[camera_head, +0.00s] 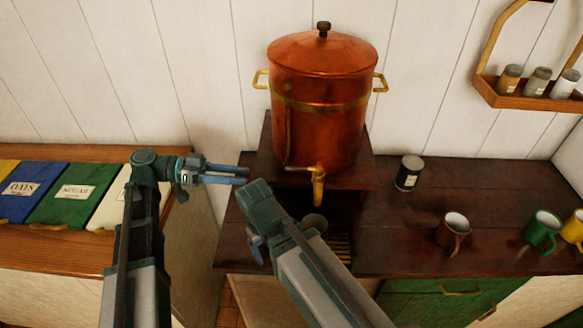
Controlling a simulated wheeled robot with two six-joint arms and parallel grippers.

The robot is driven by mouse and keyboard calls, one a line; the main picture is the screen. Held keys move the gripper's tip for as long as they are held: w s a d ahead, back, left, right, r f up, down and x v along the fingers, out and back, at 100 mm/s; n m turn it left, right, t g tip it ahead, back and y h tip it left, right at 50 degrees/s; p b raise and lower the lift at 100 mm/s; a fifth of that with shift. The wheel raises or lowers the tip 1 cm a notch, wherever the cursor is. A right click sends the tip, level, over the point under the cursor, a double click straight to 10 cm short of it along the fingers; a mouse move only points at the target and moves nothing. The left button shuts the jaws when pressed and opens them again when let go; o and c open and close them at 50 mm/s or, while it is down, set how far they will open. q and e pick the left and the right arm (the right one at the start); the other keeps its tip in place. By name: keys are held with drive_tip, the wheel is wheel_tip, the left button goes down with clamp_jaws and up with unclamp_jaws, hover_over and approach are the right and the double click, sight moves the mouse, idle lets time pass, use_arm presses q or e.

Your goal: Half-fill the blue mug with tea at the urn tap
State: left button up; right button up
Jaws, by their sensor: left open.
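The copper urn (320,110) stands on a raised dark wooden stand, and its brass tap (318,186) points down at the front. Below the tap, a small dark greyish cup-like vessel (315,221) stands over a slatted grate. It is in shadow and partly hidden by my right arm, so I cannot tell its colour or contents. I make out no clearly blue mug. My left gripper (241,175) is open and empty, left of the tap, with its fingers pointing right. My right gripper (257,246) is left of the vessel, mostly hidden behind its own wrist; its jaws are unclear.
A brown-red mug (453,232), a green mug (541,233) and a yellow mug (574,228) stand on the dark counter at right. A spice rack (530,98) hangs upper right. Labelled bins (68,193) are at left.

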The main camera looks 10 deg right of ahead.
sight(291, 168)
use_arm(q)
drive_tip(key=s+d+r, duration=0.1)
drive_tip(key=d, duration=0.3)
drive_tip(key=s+d+m+h, duration=0.1)
drive_tip(key=d, duration=0.3)
drive_tip(key=s+d+r+m, duration=0.1)
drive_tip(key=d, duration=0.4)
drive_tip(key=shift+s+r+g, duration=0.2)
drive_tip(key=shift+r+g, duration=0.15)
drive_tip(key=shift+g, duration=0.05)
drive_tip(key=shift+c, duration=0.3)
clamp_jaws()
idle(0.9)
